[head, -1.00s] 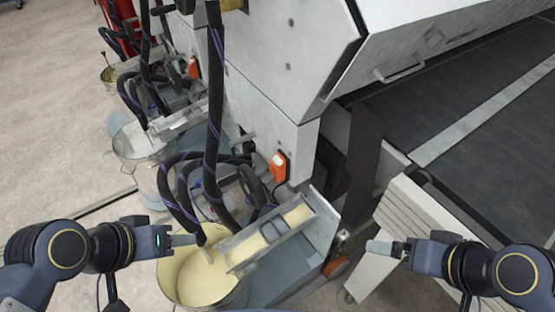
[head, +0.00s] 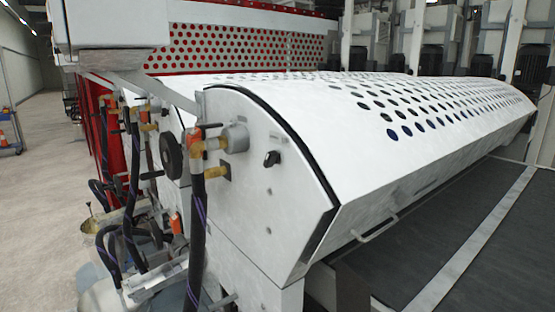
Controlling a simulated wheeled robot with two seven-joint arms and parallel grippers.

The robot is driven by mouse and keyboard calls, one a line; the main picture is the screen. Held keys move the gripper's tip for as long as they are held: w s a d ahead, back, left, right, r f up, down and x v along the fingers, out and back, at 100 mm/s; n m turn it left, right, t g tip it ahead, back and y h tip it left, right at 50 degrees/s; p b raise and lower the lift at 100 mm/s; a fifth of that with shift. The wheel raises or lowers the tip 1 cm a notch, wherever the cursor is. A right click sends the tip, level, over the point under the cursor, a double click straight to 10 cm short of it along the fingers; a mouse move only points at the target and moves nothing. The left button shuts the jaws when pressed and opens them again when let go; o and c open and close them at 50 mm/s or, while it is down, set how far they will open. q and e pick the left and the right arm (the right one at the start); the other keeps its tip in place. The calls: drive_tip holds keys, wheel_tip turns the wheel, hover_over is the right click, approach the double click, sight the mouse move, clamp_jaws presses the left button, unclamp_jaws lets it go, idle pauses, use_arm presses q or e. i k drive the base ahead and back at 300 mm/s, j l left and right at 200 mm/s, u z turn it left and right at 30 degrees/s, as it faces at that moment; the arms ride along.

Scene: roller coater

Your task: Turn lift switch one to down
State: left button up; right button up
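The roller coater's white end panel (head: 260,195) faces me in the head view. A small black knob (head: 271,159) sits on this panel, right of a round grey fitting (head: 235,138). I cannot tell whether this knob is lift switch one, and its setting is too small to read. A larger black round handle (head: 171,155) is further left. Neither of my grippers is in view, so nothing of mine is seen touching the panel.
A white perforated hood (head: 400,105) covers the machine, with a grey handle (head: 375,229) on its front. Thick black hoses (head: 195,240) hang from brass valves on the left. A dark conveyor belt (head: 480,240) runs at the right. Open floor (head: 40,200) lies far left.

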sight(273, 157)
drive_tip(key=k+j+u, duration=0.15)
drive_tip(key=j+u, duration=0.2)
drive_tip(key=j, duration=0.35)
drive_tip(key=j+u, duration=0.35)
drive_tip(key=j, duration=0.35)
